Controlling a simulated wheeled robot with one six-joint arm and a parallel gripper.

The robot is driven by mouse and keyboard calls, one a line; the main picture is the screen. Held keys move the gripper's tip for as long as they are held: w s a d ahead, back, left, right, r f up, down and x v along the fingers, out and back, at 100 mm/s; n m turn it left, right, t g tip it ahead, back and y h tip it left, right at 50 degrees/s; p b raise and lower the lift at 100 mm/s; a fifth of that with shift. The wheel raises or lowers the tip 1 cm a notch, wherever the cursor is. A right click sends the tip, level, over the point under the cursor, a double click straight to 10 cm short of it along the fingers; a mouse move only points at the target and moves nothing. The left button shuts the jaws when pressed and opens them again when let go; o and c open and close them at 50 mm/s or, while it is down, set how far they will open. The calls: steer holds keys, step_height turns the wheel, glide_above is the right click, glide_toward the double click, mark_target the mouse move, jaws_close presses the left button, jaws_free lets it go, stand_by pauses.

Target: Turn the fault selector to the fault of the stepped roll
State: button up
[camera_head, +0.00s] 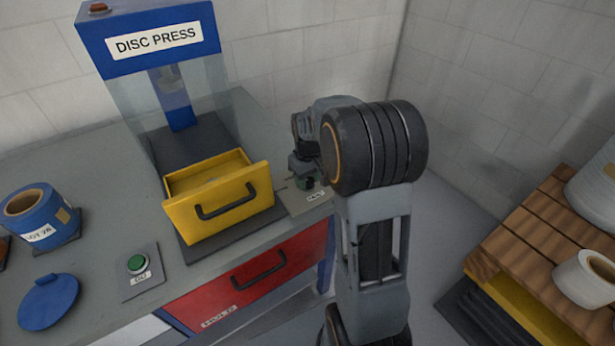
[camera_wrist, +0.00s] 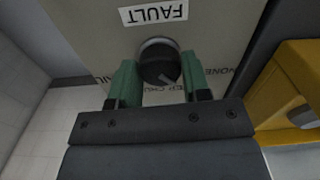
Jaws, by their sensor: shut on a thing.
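The fault selector's round dark knob (camera_wrist: 158,64) sits on a grey plate (camera_wrist: 85,45) in the wrist view. A white FAULT label (camera_wrist: 153,13) reads upside down above it. A pale mark on the knob points down and slightly right. Printed words are partly hidden; NONE reads at the right. My gripper (camera_wrist: 160,82) has green fingers on both sides of the knob and is shut on it. In the head view my gripper (camera_head: 304,178) is over the selector plate (camera_head: 312,198), mostly hiding the knob. I cannot tell which roll is stepped.
The disc press (camera_head: 155,45) with its open yellow drawer (camera_head: 222,205) stands left of my gripper. A green button (camera_head: 137,263), a blue roll (camera_head: 40,217) and a blue disc (camera_head: 48,300) are farther left. White rolls (camera_head: 585,278) stand on a wooden pallet (camera_head: 530,245) at right.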

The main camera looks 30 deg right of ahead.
mark_target(308, 180)
steer(key=shift+m+p, duration=0.4)
steer(key=shift+m, duration=1.8)
steer(key=o, duration=0.9)
steer(key=shift+r, duration=0.1)
step_height(308, 180, up, 14)
steer(key=shift+f+p, duration=0.15)
steer(key=shift+p, duration=0.65)
